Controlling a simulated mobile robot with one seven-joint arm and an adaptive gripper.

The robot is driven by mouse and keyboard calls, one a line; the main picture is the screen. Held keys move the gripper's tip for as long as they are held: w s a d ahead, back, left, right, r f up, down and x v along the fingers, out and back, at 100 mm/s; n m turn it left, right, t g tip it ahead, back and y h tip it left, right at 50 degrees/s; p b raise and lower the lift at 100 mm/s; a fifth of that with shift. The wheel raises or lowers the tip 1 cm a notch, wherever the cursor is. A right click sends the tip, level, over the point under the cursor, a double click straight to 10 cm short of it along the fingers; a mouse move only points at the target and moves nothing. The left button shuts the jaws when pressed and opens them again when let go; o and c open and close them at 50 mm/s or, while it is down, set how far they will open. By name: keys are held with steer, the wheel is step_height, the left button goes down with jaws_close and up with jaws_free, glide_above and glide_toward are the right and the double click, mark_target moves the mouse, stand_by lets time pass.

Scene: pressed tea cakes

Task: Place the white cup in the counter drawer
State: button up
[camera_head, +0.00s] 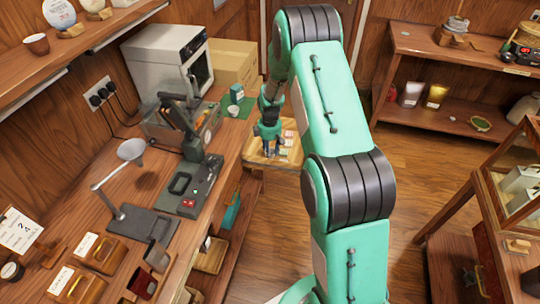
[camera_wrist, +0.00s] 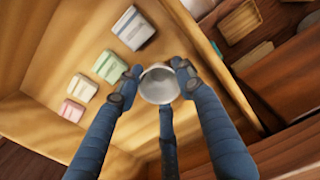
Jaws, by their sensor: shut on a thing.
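The white cup (camera_wrist: 158,88) is between the fingertips of my gripper (camera_wrist: 152,75) in the wrist view, and I look down into its open mouth. My gripper (camera_head: 267,146) is shut on it and points down over the open counter drawer (camera_head: 254,157) in the head view. The drawer is pale wood, and its floor also shows in the wrist view (camera_wrist: 65,55). In the head view the cup is hidden behind my gripper. Whether the cup touches the drawer floor I cannot tell.
Several small packets (camera_wrist: 110,66) lie in the drawer along one side, apart from the cup. The counter (camera_head: 150,180) left of the drawer bears a machine, a funnel stand and wooden boxes. A teal canister (camera_head: 237,93) stands on a green mat. The floor (camera_head: 410,180) to the right is clear.

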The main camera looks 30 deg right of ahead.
steer(key=shift+f, duration=0.45)
steer(key=shift+f, duration=0.2)
steer(key=o, duration=0.8)
steer(key=shift+r, duration=0.1)
step_height(320, 180, up, 12)
steer(key=p, duration=0.2)
steer(key=shift+p, duration=0.35)
steer(key=shift+r, duration=0.15)
